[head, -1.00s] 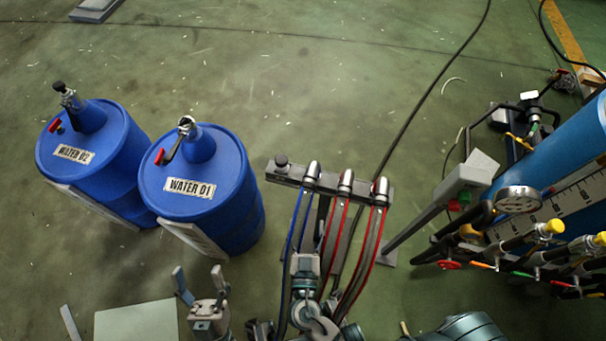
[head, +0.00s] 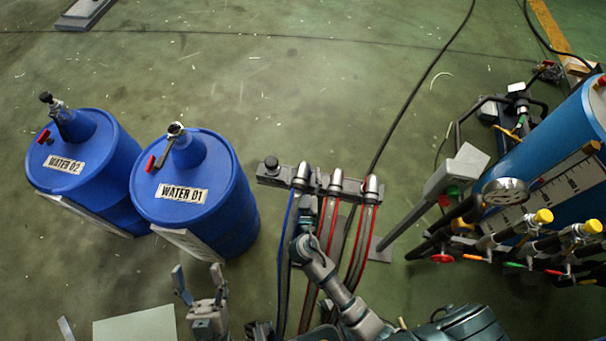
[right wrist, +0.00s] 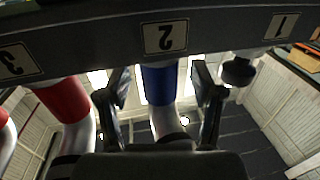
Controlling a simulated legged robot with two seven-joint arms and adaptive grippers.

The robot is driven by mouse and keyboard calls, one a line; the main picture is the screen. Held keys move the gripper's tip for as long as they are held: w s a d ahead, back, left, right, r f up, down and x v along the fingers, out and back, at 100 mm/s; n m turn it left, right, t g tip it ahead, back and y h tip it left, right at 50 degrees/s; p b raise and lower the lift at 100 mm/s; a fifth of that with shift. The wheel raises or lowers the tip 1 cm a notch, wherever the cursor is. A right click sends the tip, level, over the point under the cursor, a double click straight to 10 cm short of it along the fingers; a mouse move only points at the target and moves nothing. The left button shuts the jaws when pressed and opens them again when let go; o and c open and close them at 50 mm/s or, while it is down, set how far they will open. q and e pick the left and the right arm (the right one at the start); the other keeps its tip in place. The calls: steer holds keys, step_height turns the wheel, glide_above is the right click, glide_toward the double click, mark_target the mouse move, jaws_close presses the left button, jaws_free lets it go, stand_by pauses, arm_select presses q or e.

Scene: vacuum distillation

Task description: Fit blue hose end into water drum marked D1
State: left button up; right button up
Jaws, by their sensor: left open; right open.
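The blue hose (head: 285,250) hangs from the leftmost silver fitting (head: 302,176) on a grey rack. My right gripper (head: 306,208) is just below that fitting. In the right wrist view its open fingers (right wrist: 162,88) stand either side of the blue-banded hose end (right wrist: 160,84), under label 2. I cannot tell whether they touch it. My left gripper (head: 199,281) is open and empty in front of the drum.
A second drum, WATER 02 (head: 127,190), stands left of WATER 01. Two red-striped hoses hang from the rack (head: 270,180) right of the blue one. A blue tank (head: 560,140) with gauge and valves fills the right.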

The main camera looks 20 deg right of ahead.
steer(key=shift+d, duration=0.2)
steer(key=shift+c, duration=1.1)
steer(key=shift+a, duration=0.25)
jaws_close()
steer(key=shift+r, duration=0.15)
